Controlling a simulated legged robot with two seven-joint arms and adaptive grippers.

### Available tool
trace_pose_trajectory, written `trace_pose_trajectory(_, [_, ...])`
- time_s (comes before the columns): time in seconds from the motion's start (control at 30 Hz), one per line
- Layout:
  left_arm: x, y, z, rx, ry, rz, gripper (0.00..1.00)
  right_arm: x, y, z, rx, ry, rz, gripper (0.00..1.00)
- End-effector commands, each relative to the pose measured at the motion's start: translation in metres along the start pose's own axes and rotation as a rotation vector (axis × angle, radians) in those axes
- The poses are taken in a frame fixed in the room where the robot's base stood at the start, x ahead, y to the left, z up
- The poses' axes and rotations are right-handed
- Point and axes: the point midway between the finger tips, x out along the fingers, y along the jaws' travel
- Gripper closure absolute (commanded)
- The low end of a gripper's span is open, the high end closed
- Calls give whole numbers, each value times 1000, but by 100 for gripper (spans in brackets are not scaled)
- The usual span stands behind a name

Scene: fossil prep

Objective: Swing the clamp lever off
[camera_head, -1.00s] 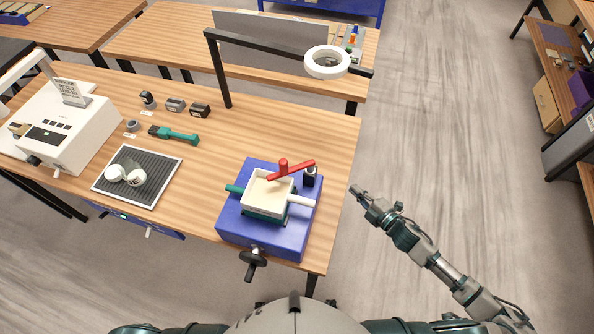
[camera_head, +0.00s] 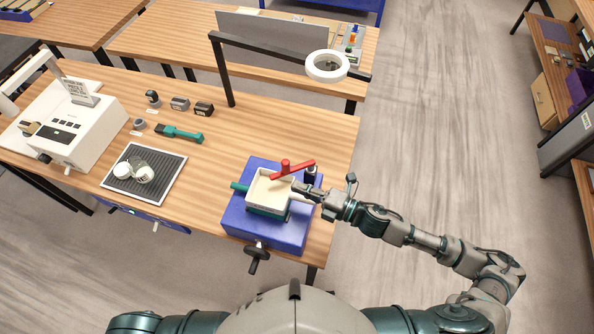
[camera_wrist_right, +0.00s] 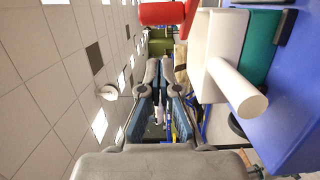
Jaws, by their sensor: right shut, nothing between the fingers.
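The red clamp lever (camera_head: 293,170) lies across the back of a cream tray (camera_head: 262,190) on a blue fixture (camera_head: 237,217). Its left end has a red upright knob, and its right end is over a dark post (camera_head: 310,174). In the right wrist view a red part (camera_wrist_right: 160,13) shows at the top. My right gripper (camera_head: 298,188) is shut and empty at the tray's right side, just in front of the lever. My left gripper is out of view.
A black-knobbed crank (camera_head: 257,254) sticks out at the fixture's front. A ring lamp (camera_head: 327,66) hangs on a black arm behind. A grey mat (camera_head: 165,190) with white jars, a teal tool (camera_head: 180,134) and a white machine (camera_head: 75,128) are to the left.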

Motion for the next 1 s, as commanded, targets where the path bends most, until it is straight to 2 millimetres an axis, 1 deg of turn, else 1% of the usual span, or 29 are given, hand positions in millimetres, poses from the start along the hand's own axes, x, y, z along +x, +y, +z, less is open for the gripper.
trace_pose_trajectory(0.03, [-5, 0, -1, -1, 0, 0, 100, 8, 3, 5, -3, -1, 1, 100])
trace_pose_trajectory(0.1, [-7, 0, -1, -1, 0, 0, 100, 14, 2, 14, -3, -2, 0, 100])
trace_pose_trajectory(0.3, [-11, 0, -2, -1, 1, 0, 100, 25, 0, 27, 1, -2, 2, 100])
trace_pose_trajectory(0.77, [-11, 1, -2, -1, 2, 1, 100, 28, -1, 30, 2, -4, 2, 100])
trace_pose_trajectory(1.0, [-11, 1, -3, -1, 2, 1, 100, 36, 0, 35, 2, -53, 3, 100])
